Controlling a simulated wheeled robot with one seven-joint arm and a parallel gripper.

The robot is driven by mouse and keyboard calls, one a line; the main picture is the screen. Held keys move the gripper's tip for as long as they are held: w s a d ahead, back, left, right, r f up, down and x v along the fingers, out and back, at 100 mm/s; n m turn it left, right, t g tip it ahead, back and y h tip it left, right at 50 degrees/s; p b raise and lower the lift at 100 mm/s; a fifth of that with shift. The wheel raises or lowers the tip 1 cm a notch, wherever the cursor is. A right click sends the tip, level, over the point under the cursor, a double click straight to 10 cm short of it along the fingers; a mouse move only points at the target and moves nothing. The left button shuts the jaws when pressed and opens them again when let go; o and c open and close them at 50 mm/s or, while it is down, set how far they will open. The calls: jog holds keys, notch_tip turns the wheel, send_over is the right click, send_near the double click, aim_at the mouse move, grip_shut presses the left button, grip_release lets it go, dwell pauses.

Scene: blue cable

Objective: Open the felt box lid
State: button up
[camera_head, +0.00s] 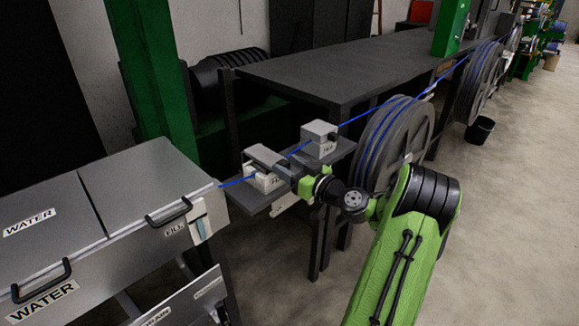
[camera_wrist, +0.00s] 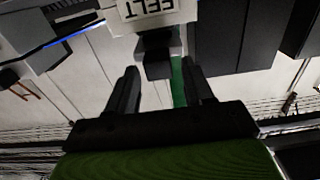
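A light box with a FELT label (camera_head: 268,181) sits on the small dark shelf, around the blue cable (camera_head: 235,182). A grey flat part, which looks like its lid, shows at its top; whether it is raised is hard to tell. In the wrist view the FELT box (camera_wrist: 152,13) appears upside down at the top, with a dark handle-like block (camera_wrist: 158,62) sticking out from it. My gripper (camera_wrist: 160,80) is open, its two dark fingers apart on either side of the block's line. In the head view my gripper (camera_head: 290,173) is just right of the box.
A large cable reel (camera_head: 400,140) stands at the right. Steel WATER tanks (camera_head: 150,180) with handles are at the left. A dark table (camera_head: 340,65) lies behind.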

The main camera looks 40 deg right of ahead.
grip_shut()
jog(key=shift+r, duration=0.15)
